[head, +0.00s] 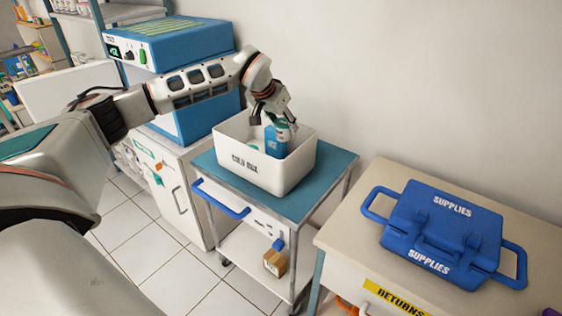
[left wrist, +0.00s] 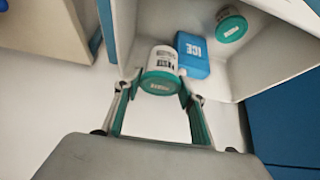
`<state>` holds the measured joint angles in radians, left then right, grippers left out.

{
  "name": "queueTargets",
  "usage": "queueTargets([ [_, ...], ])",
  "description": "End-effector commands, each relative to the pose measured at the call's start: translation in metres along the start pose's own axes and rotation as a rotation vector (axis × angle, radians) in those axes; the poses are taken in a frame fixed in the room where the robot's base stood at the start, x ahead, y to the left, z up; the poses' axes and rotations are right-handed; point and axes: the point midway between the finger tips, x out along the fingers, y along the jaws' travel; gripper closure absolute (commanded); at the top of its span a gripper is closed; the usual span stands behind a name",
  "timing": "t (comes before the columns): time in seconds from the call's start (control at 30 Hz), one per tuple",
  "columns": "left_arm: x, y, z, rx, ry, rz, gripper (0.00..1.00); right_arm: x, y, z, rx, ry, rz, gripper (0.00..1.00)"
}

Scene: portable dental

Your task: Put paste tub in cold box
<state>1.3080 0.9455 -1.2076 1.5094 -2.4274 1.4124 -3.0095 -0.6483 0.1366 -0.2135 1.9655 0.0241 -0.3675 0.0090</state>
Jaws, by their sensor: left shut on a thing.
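The paste tub (left wrist: 160,70), white with a teal lid and dark lettering, sits between the fingers of my left gripper (left wrist: 158,88) in the left wrist view. The gripper is shut on it. In the head view my left gripper (head: 274,112) reaches down over the open white cold box (head: 245,165), which bears its name on the front. The held tub is mostly hidden there by the fingers. A blue ice pack (left wrist: 192,55) stands in the box beside the tub; it also shows in the head view (head: 275,140). My right gripper is not in view.
Another teal-lidded tub (left wrist: 231,24) is inside the box. The box stands on a teal-topped cart (head: 335,168). A blue supplies case (head: 445,230) lies on the counter at right. A blue machine (head: 175,45) stands behind my left arm.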

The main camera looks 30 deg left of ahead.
Motion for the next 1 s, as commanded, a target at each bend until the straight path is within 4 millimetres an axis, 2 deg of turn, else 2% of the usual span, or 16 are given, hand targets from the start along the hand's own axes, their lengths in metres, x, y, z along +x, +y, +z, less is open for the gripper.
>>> queueTargets([
  [0.03,0.014,0.001,0.010,-0.001,-0.006,0.003,0.82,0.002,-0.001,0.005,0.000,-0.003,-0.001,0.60],
  [0.3,0.064,0.001,0.042,-0.002,-0.004,0.002,0.82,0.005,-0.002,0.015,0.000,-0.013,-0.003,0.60],
  [0.67,0.089,0.001,0.058,-0.001,-0.001,0.001,0.82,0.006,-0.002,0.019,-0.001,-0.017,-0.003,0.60],
  [0.83,0.110,0.002,0.071,-0.001,-0.003,0.002,0.82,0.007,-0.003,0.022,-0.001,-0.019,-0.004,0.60],
  [1.0,0.113,0.001,0.072,-0.001,0.002,0.001,0.82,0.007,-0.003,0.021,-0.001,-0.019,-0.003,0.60],
])
